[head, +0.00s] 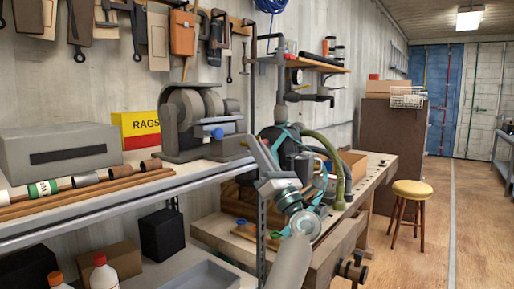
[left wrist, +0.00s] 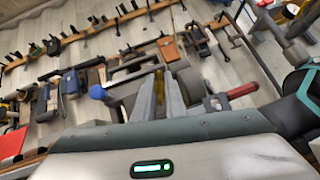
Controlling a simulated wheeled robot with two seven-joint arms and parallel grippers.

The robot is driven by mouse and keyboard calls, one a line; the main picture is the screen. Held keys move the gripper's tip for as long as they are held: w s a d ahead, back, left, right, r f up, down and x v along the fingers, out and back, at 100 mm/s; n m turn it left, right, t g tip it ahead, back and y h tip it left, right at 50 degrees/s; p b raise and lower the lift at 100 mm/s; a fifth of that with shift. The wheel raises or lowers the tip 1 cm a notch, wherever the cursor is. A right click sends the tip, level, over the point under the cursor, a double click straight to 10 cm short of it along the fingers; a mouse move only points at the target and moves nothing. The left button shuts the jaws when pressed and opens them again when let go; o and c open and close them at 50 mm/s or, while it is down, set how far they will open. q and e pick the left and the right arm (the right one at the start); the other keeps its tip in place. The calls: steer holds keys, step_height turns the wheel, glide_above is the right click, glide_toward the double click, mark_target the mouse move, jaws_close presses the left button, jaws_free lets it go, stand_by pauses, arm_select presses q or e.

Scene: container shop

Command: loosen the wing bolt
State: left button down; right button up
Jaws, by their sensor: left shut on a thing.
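A grey bench grinder (head: 195,115) stands on the bench at the left, against the wall. A blue knob (head: 217,133) shows on its front; in the left wrist view a blue ball-shaped end (left wrist: 97,92) shows just left of my fingers. I cannot tell whether this blue part belongs to the wing bolt. My left gripper (head: 248,146) reaches to the grinder's right side. In the left wrist view its two fingers (left wrist: 160,98) are close together on a small part that they mostly hide. The wing bolt itself is not clearly visible. My right gripper is not in view.
A yellow RAGS box (head: 136,129) and a grey case (head: 60,150) stand behind the bench edge, with rods and small cans in front. Tools hang on the wall above. A wooden workbench (head: 345,225) is at the right; a yellow stool (head: 408,190) stands on open floor.

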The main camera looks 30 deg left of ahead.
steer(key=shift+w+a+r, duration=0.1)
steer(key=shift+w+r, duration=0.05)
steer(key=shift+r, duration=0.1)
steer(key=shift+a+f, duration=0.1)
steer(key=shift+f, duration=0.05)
arm_select(q)
steer(key=c, duration=2)
jaws_free()
steer(key=shift+d+f, duration=0.1)
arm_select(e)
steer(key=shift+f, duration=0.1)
arm_select(q)
steer(key=shift+s+d+f, duration=0.1)
steer(key=shift+d+f, duration=0.25)
steer(key=shift+f, duration=0.05)
steer(key=shift+b+v, duration=1.6)
steer(key=shift+v, duration=6.5)
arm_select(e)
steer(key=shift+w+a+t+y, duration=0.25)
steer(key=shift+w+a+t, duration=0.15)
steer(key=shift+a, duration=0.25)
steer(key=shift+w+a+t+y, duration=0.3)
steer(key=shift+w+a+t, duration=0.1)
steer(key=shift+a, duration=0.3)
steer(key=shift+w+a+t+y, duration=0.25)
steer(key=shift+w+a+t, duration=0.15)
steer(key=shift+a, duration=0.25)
